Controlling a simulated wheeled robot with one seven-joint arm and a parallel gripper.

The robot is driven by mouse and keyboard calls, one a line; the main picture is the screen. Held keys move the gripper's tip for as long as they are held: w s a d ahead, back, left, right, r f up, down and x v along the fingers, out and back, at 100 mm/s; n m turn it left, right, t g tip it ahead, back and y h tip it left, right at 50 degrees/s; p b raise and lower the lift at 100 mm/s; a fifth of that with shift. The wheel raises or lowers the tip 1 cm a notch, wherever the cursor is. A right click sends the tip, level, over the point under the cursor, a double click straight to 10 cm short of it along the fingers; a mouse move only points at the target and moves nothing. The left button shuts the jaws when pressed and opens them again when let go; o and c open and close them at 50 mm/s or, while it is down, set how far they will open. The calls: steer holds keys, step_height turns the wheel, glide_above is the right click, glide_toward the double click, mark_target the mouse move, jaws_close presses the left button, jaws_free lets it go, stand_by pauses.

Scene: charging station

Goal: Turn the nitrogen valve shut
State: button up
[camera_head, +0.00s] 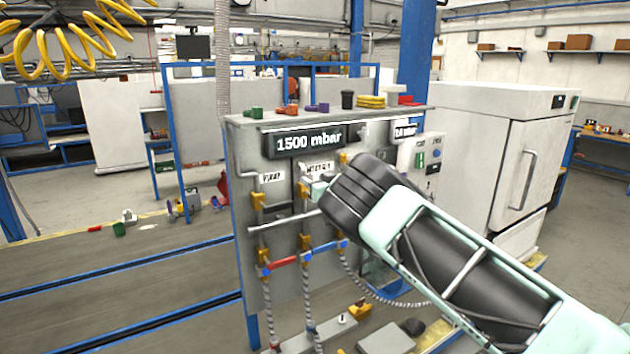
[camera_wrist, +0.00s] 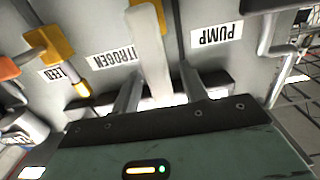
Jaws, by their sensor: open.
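The panel carries yellow valves beside printed labels. In the wrist view, which looks upside down, the nitrogen label (camera_wrist: 115,57) and the pump label (camera_wrist: 217,33) sit on either side of a yellow valve (camera_wrist: 135,3), the nitrogen valve. A pale bar (camera_wrist: 150,55) stands in front of it and runs down between my fingers. My gripper (camera_wrist: 160,92) is open, one finger on each side of this bar; I cannot tell whether either touches it. In the head view my gripper (camera_head: 318,190) is at the panel's upper middle, and the nitrogen valve (camera_head: 304,190) is partly hidden behind it.
Another yellow valve (camera_wrist: 55,44) is to the left in the wrist view. The panel (camera_head: 245,150) has a display reading 1500 mbar (camera_head: 308,140) above the valves. A grey horizontal bar (camera_head: 275,224) and hoses are below. A white cabinet (camera_head: 510,150) stands to the right.

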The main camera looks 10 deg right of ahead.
jaws_close()
steer(key=w+d+f+m+b, duration=0.2)
steer(key=d+f+m+b, duration=0.3)
steer(key=m+b, duration=0.8)
steer(key=shift+d+f+m, duration=0.4)
steer(key=shift+f+m, duration=0.15)
steer(key=shift+m, duration=1.95)
steer(key=shift+s, duration=0.1)
